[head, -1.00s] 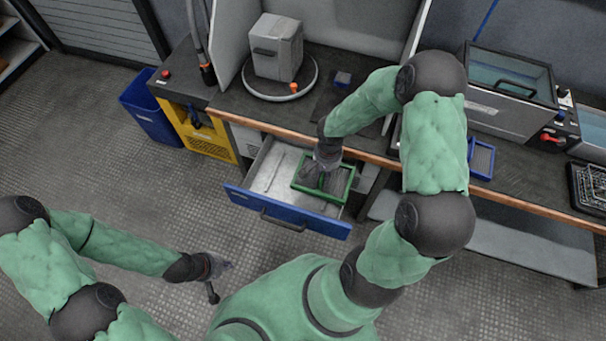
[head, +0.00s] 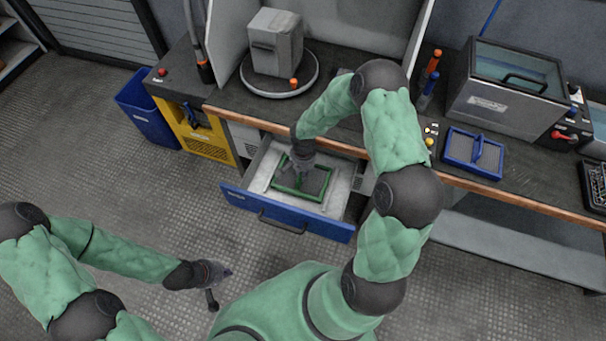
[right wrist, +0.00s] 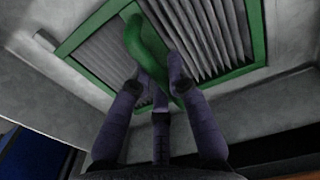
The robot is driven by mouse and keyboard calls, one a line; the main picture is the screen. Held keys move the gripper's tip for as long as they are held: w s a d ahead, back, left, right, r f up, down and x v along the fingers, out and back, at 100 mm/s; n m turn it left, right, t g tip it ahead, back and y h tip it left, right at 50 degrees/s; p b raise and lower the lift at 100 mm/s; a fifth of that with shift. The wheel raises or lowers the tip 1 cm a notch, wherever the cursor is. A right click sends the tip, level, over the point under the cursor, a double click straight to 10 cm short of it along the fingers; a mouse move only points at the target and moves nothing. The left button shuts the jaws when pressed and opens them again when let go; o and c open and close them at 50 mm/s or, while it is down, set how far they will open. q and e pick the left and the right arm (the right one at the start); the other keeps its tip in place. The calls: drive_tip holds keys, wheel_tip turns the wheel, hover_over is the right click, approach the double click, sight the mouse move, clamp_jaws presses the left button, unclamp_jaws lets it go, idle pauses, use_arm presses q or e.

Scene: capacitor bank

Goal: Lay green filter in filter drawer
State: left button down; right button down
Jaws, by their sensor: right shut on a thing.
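The green filter (head: 316,184), a green frame around grey pleats, is inside the open filter drawer (head: 290,218), which has a blue front and grey interior. My right gripper (head: 301,166) reaches down into the drawer and is shut on the filter's green handle. The right wrist view shows its fingers (right wrist: 162,85) around the curved handle, with the filter (right wrist: 95,62) lying close to the drawer floor. I cannot tell whether the filter fully rests on it. My left gripper (head: 219,281) hangs over the floor, apart from the drawer; its finger opening is too small to tell.
A blue-framed filter (head: 474,153) lies on the bench at right, near a lidded tank (head: 510,90). A grey box on a round turntable (head: 280,80) stands above the drawer. A yellow cabinet (head: 197,130) and blue bin (head: 146,120) are at left. The floor is clear.

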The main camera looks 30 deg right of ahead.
drive_tip(key=shift+f, duration=0.15)
drive_tip(key=shift+f, duration=0.1)
drive_tip(key=c, duration=1.2)
unclamp_jaws()
drive_tip(key=shift+r, duration=0.4)
wheel_tip(320, 180, up, 12)
drive_tip(key=p, duration=0.5)
drive_tip(key=shift+f, duration=0.2)
